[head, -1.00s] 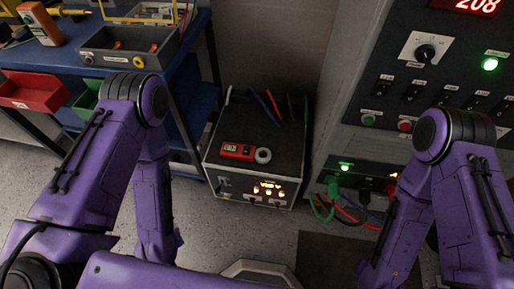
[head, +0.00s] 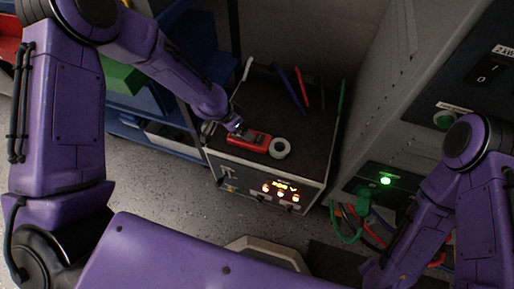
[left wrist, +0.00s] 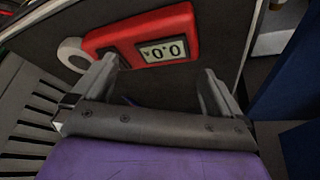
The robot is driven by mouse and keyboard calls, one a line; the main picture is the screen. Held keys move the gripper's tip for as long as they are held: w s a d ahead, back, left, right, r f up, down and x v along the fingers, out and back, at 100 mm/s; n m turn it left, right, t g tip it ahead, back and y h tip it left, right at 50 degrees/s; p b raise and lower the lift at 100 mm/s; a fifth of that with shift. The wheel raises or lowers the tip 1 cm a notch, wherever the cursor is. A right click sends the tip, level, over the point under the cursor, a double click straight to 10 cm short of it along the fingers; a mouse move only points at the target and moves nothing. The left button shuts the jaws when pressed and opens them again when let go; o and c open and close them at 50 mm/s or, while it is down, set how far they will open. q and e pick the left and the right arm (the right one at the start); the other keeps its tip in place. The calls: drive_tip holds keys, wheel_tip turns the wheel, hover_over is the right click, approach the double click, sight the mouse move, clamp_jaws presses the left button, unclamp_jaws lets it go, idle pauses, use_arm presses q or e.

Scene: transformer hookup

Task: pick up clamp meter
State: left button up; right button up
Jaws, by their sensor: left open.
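The clamp meter (head: 252,142) is a red device lying on the dark top of a grey box, near its front left. In the left wrist view the clamp meter (left wrist: 125,33) shows a lit display reading 0.0. My left gripper (head: 236,127) is at the meter's left end in the head view and hides part of it. In the left wrist view the open fingers of my left gripper (left wrist: 155,88) are apart, with the meter just beyond them and nothing between them. My right arm shows at the right, but its gripper is out of view.
Colored leads (head: 301,88) lie at the back of the box (head: 265,185). A tall cabinet (head: 405,90) with cables stands to the right; a blue shelf unit (head: 160,135) stands to the left.

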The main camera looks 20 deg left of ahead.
sight(255, 139)
use_arm(q)
drive_tip(key=r+m+g, duration=0.1)
drive_tip(key=m, duration=0.2)
drive_tip(key=d+r+m+g+h+b, duration=0.1)
drive_tip(key=m, duration=0.2)
drive_tip(key=w+r+m+g+b, duration=0.1)
drive_tip(key=m, duration=0.3)
drive_tip(key=shift+d+r+h, duration=0.25)
drive_tip(key=shift+r+h, duration=0.1)
drive_tip(key=shift+h, duration=0.05)
drive_tip(key=shift+s+r+m+g, duration=0.15)
drive_tip(key=shift+r+m+g, duration=0.3)
drive_tip(key=shift+m, duration=0.35)
drive_tip(key=shift+s+f+m, duration=0.1)
drive_tip(key=shift+f+m, duration=0.05)
drive_tip(key=shift+m, duration=0.15)
drive_tip(key=b+x, duration=0.1)
drive_tip(key=x, duration=0.2)
drive_tip(key=b+x, duration=0.1)
drive_tip(key=x, duration=0.2)
drive_tip(key=b+x, duration=0.1)
drive_tip(key=x, duration=0.3)
drive_tip(key=shift+s+d, duration=0.2)
drive_tip(key=shift+d, duration=0.1)
